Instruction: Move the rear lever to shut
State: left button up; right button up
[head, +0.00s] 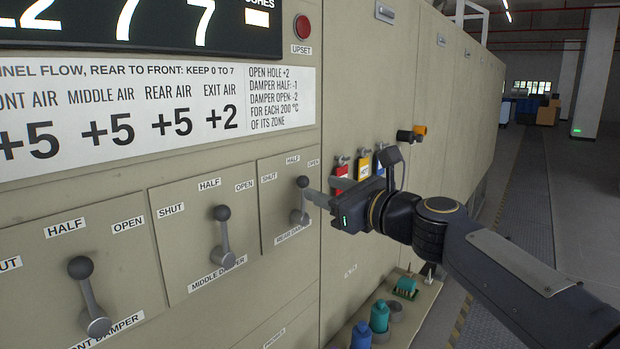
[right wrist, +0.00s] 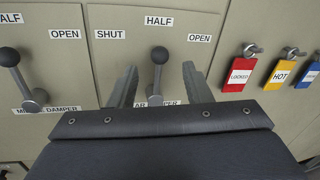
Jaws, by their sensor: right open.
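The rear damper lever (head: 303,182) is a dark round knob on a grey stem. It stands upright, pointing at the HALF label, between SHUT (head: 269,178) on its left and OPEN (head: 313,162) on its right. It shows in the right wrist view (right wrist: 159,55) too. My right gripper (head: 314,197) is open at the lever. In the right wrist view its two fingers (right wrist: 159,86) stand on either side of the lever, with gaps and no visible contact. The fingers partly cover the rear damper name label. My left gripper is out of view.
The middle damper lever (head: 221,212) and front damper lever (head: 81,267) stand to the left on the same panel. Red, yellow and blue tags (right wrist: 236,76) hang to the right. A ledge (head: 405,318) with bottles is below my right arm.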

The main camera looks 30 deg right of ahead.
aim_at(308, 184)
jog(key=shift+w+a, duration=0.15)
jog(key=shift+w, duration=0.75)
jog(key=shift+w+a, duration=0.2)
jog(key=shift+w, duration=0.75)
jog(key=shift+w+a, duration=0.15)
jog(key=shift+w, duration=0.75)
grip_shut()
jog(key=shift+f, duration=0.1)
